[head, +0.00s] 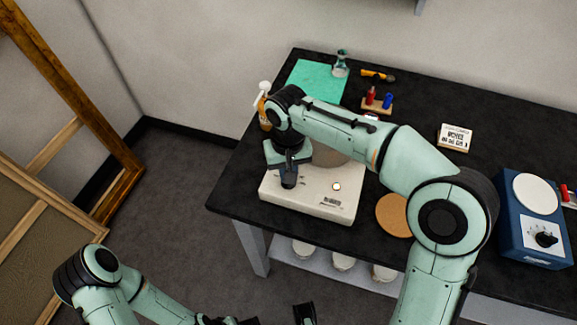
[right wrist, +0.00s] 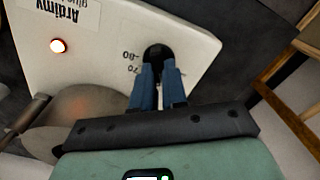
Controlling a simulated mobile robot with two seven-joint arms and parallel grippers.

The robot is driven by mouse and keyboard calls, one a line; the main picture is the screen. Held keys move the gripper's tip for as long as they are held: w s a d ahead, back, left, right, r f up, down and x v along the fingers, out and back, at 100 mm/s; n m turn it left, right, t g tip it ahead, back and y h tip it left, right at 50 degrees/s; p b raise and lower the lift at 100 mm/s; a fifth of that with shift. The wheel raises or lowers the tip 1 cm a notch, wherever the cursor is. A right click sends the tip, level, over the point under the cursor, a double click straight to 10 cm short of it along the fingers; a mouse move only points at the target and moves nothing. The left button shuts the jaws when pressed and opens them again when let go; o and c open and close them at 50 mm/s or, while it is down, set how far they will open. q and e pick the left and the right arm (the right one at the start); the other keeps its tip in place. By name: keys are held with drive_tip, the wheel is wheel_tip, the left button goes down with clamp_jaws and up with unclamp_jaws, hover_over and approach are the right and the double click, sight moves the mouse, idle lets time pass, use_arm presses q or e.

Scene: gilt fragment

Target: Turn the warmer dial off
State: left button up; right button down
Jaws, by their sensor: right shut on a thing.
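The warmer (head: 300,207) is a white box with a round grey plate on top, near the left front corner of the black table. It also fills the left of the right wrist view (right wrist: 110,30). Numbers are printed beside the dial, which the gripper hides in the head view. My left gripper (head: 240,320) is cut off at the bottom edge.
An amber bottle (head: 264,113) stands behind the warmer, close to my right wrist. A cork disc (head: 393,214) lies right of it. A blue device with a white plate (head: 533,225) stands farther right. A flask (head: 340,65) stands on a green mat (head: 310,80).

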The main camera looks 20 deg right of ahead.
drive_tip(key=n+p, duration=0.1)
drive_tip(key=n, duration=0.1)
drive_tip(key=n+p, duration=0.1)
drive_tip(key=n, duration=0.1)
drive_tip(key=shift+a+r+n, duration=0.15)
drive_tip(key=shift+n, duration=0.15)
use_arm(q)
drive_tip(key=shift+w+r+p, duration=0.3)
drive_tip(key=shift+r+p, duration=0.05)
drive_tip(key=shift+r, duration=0.45)
drive_tip(key=shift+w+r+p, duration=0.35)
drive_tip(key=shift+r, duration=0.5)
drive_tip(key=shift+w+r+p, duration=0.3)
drive_tip(key=shift+r+p, duration=0.05)
drive_tip(key=shift+r, duration=0.45)
use_arm(e)
drive_tip(key=shift+a+n, duration=0.1)
drive_tip(key=shift+n, duration=1.8)
drive_tip(key=c, duration=1.2)
unclamp_jaws()
drive_tip(key=shift+o, duration=0.2)
use_arm(q)
drive_tip(key=r+p, duration=0.1)
drive_tip(key=w+r+p, duration=0.1)
drive_tip(key=shift+w+r+t, duration=0.3)
drive_tip(key=shift+r, duration=0.1)
use_arm(e)
wheel_tip(320, 180, up, 13)
drive_tip(key=shift+s+r, duration=0.1)
